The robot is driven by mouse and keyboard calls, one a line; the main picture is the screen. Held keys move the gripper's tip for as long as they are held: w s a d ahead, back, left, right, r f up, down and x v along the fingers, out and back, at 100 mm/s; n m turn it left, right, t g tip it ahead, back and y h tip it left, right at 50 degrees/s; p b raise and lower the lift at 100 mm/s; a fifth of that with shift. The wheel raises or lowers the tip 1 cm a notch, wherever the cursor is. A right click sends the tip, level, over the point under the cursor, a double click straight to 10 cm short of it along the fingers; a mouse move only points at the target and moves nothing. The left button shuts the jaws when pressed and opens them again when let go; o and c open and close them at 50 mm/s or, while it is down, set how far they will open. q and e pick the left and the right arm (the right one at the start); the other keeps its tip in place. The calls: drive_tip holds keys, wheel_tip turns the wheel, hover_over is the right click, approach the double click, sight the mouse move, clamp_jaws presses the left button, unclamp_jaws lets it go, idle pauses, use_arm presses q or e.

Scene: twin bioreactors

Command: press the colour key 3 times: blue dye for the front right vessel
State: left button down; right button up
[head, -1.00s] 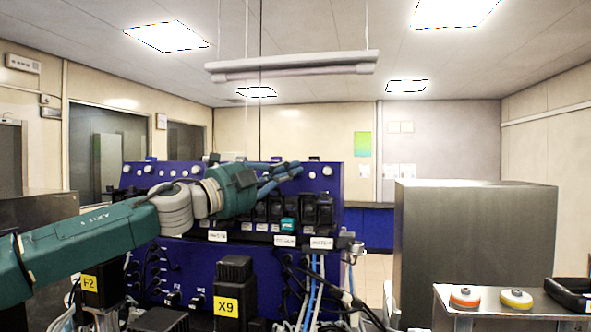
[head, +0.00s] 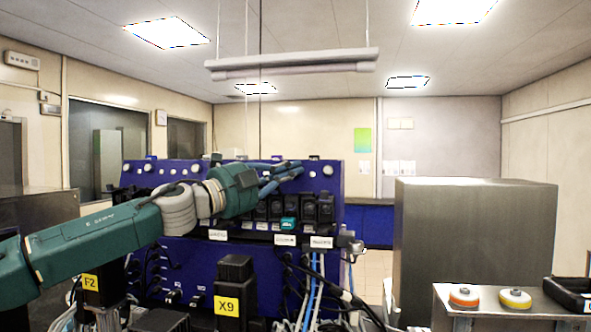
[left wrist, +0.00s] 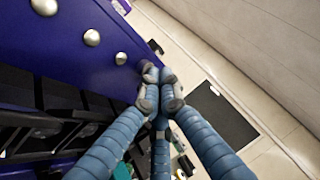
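A blue cabinet (head: 205,252) carries a row of pale round knobs (head: 328,171) along its top and a row of black modules (head: 309,209), one of them with a teal front (head: 289,224). I cannot tell which part is the colour key, nor make out the vessel. My left gripper (head: 300,167) is in front of the cabinet's upper right part, its blue fingers pointing right. In the left wrist view, its fingertips (left wrist: 160,90) meet, with nothing visible between them, close to the cabinet's blue face (left wrist: 75,45) and silver knobs (left wrist: 121,58). I cannot tell whether they touch it. My right gripper is out of view.
A black block labelled X9 (head: 235,275) and cables (head: 318,290) stand in front of the cabinet. A large grey box (head: 475,250) is to the right. A small table (head: 445,310) holds an orange-and-white disc (head: 464,298) and a yellow-and-white disc (head: 515,298).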

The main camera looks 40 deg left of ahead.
use_arm(q)
drive_tip(key=shift+w+a, duration=0.15)
drive_tip(key=shift+w, duration=0.05)
drive_tip(key=shift+p, duration=0.3)
idle(0.4)
drive_tip(key=shift+s+d+r+b, duration=0.1)
drive_tip(key=shift+s+d+b, duration=0.15)
drive_tip(key=shift+s+b, duration=0.2)
drive_tip(key=shift+s+d+r+b, duration=0.1)
drive_tip(key=shift+s+d+b, duration=0.1)
drive_tip(key=shift+s+b, duration=0.25)
